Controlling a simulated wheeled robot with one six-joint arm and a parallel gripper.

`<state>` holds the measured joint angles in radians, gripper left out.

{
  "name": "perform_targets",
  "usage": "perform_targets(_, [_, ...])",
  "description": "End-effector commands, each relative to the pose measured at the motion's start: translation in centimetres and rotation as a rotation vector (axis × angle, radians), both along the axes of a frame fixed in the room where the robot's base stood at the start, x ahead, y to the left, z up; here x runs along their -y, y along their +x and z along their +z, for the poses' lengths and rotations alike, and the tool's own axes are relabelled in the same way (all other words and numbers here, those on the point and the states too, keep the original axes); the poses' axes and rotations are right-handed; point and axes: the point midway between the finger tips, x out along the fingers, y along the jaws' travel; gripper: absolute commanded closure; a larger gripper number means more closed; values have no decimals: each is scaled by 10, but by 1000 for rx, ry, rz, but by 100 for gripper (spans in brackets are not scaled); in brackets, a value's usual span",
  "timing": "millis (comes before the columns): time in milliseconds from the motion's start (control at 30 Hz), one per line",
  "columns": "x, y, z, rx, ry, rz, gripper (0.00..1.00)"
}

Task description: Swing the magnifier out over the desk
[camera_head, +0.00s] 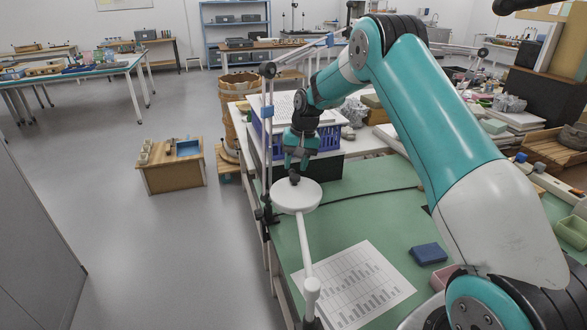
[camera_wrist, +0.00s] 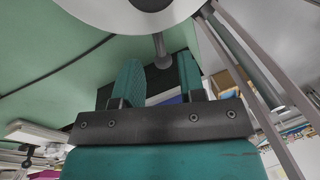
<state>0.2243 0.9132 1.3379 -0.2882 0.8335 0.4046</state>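The magnifier's round white head (camera_head: 297,197) is by the left edge of the green-topped desk (camera_head: 358,208). Its white arm (camera_head: 305,245) runs toward the front to a white joint (camera_head: 312,289). A short dark handle (camera_head: 294,176) sticks out at the head's far rim. My gripper (camera_head: 297,164) is at this handle, pointing down. In the wrist view the white head (camera_wrist: 122,14) is at the top, and the grey handle (camera_wrist: 161,55) shows between the two parted teal fingers of my gripper (camera_wrist: 160,75). Gaps show on both sides; I cannot tell if either finger touches it.
A blue crate (camera_head: 327,138) stands behind my gripper. A thin post (camera_head: 267,125) rises at the desk's left edge. A printed sheet (camera_head: 357,283) and a dark blue box (camera_head: 428,254) lie on the desk. The green surface between them is mostly clear.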

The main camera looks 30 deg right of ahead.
Motion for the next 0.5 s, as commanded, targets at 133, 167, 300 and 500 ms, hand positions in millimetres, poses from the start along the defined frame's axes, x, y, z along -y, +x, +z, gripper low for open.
perform_targets(133, [-4,1,-18,-2,1,1,63])
perform_targets(167, [-4,2,-20,-1,0,1,63])
perform_targets(300, [-5,2,-25,1,0,1,63])
perform_targets(500, [-5,2,-26,1,0,0,63])
